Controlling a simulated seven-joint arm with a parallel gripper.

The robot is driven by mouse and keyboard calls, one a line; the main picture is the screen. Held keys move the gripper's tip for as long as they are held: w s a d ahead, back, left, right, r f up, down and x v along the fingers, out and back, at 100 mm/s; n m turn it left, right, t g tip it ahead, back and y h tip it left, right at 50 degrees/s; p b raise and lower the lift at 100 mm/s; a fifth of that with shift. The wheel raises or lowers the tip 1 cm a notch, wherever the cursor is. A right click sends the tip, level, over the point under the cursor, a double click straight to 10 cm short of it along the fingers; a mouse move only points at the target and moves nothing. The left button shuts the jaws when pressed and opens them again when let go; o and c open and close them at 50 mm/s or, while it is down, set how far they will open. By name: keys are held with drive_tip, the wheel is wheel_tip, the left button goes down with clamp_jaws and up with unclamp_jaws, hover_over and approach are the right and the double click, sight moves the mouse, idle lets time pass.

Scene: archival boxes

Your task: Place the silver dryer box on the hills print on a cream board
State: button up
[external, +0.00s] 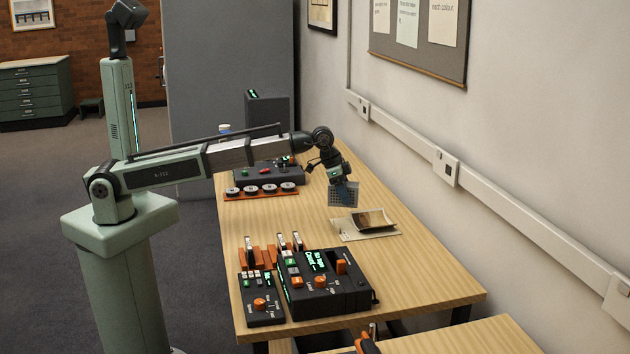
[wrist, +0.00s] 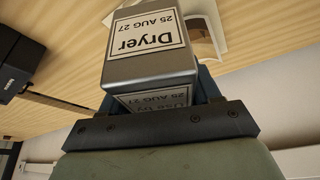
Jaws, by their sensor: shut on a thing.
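The silver dryer box (external: 344,195) is held in my gripper (external: 338,181), off the table. In the wrist view the box (wrist: 150,70) shows a white label reading "Dryer 25 AUG 27", upside down. My gripper (wrist: 160,98) is shut on it. The hills print on a cream board (external: 371,222) lies on the table, just below and to the right of the box in the external view. A curled dark picture sits on the pale board. In the wrist view part of the print (wrist: 205,36) shows beyond the box, which hides the rest.
Dark control units with orange knobs (external: 325,283) stand at the near end of the wooden table (external: 420,268). A rack of round discs (external: 262,190) and another dark console (external: 268,174) are farther back. Bare table surrounds the print, with a wall at right.

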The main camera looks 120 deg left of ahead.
sight(353, 183)
drive_tip(key=w+a+r+n, duration=0.1)
drive_tip(key=w+a+n, duration=0.1)
drive_tip(key=w+a, duration=0.35)
drive_tip(key=shift+w+a+f+n+g+y, duration=0.15)
drive_tip(key=shift+f+n+y, duration=0.35)
drive_tip(key=shift+f, duration=2)
drive_tip(key=shift+s+f+n+g+y, duration=0.2)
drive_tip(key=shift+f+n, duration=0.5)
drive_tip(key=shift+f, duration=1.8)
drive_tip(key=shift+f, duration=0.1)
drive_tip(key=o, duration=1.3)
drive_tip(key=shift+c, duration=0.2)
drive_tip(key=v, duration=1.2)
